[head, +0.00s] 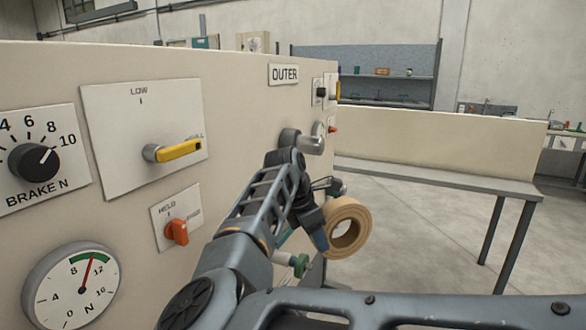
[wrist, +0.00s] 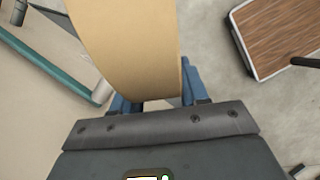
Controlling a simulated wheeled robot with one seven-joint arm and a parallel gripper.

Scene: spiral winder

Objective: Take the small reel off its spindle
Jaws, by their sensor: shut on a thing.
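The small reel is a tan ring (head: 359,212), seen to the right of the panel in the head view. My gripper (head: 320,238) is shut on it, with a blue finger at the reel's left side. Through the reel's hole I see grey floor, and no spindle shows in it. In the wrist view the reel's tan rim (wrist: 130,45) fills the upper middle, between the blue fingers of my gripper (wrist: 157,95). I cannot make out the spindle for certain; my arm hides part of the panel there.
A large beige panel (head: 235,80) with dials and levers stands close on the left. A green knob (head: 300,264) is just below my gripper. A beige board and grey bench (head: 440,173) stand behind. A wood-topped surface (wrist: 282,35) shows in the wrist view. Open floor lies right.

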